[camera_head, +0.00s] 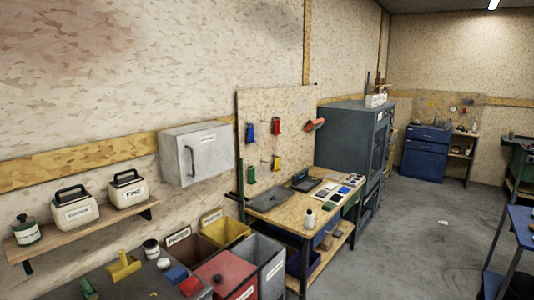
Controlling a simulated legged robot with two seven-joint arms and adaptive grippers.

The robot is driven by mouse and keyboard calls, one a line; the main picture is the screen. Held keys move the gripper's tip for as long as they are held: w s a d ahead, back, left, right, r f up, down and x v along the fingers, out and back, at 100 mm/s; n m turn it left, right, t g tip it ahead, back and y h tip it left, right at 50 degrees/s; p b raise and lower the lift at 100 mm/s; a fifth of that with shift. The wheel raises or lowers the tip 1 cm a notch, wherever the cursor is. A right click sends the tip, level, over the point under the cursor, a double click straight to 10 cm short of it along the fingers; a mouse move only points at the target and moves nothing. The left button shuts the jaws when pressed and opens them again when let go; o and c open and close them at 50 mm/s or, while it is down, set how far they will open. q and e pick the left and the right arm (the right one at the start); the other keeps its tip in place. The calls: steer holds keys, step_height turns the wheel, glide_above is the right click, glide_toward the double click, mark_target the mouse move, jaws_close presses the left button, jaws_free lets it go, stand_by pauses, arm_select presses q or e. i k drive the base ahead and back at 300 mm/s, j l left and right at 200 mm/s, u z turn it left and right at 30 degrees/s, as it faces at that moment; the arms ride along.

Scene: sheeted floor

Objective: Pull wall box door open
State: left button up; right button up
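A light grey wall box (196,153) hangs on the wall left of the picture's middle, on a wooden wall strip. Neither of my grippers is in the head view, and nothing covers the box front.
A shelf (90,226) with cases and a jar is fixed to the wall left of the box. Bins, including a red one (226,275), and a cluttered bench stand below it. A workbench (283,215) and grey cabinet (346,139) stand to the right. The right floor (415,235) is mostly clear.

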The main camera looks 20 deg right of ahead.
mark_target(202, 155)
steer(key=z, duration=0.15)
steer(key=i+l, duration=0.35)
steer(key=i, duration=0.15)
steer(key=i+l+u, duration=0.1)
steer(key=i+l, duration=0.25)
steer(key=i, duration=0.15)
